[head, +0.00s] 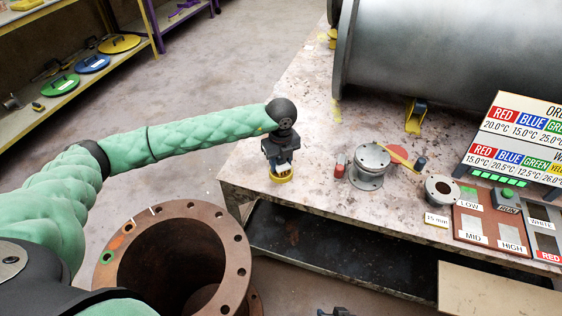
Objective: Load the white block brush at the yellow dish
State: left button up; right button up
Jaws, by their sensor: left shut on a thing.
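My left gripper (280,158) points down over the yellow dish (281,179) near the left edge of the bench top. It is shut on the white block brush (284,168), of which only a small pale part shows between the dark fingers and the dish. The brush's lower end is at the dish's opening; whether it touches the inside I cannot tell. A small dark part at the bottom edge looks like my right gripper (336,312); its fingers are cut off by the frame.
A rusty flanged pipe (176,262) stands in front of the bench (318,135). A grey flanged spool (371,162), small red and blue bottles, a ring flange (441,190) and labelled trays (486,224) are right of the dish. A large steel pipe (430,50) lies behind.

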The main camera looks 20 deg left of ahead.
pick_arm(q)
jog(key=shift+r+p, duration=1.5)
jog(key=shift+r, duration=1.95)
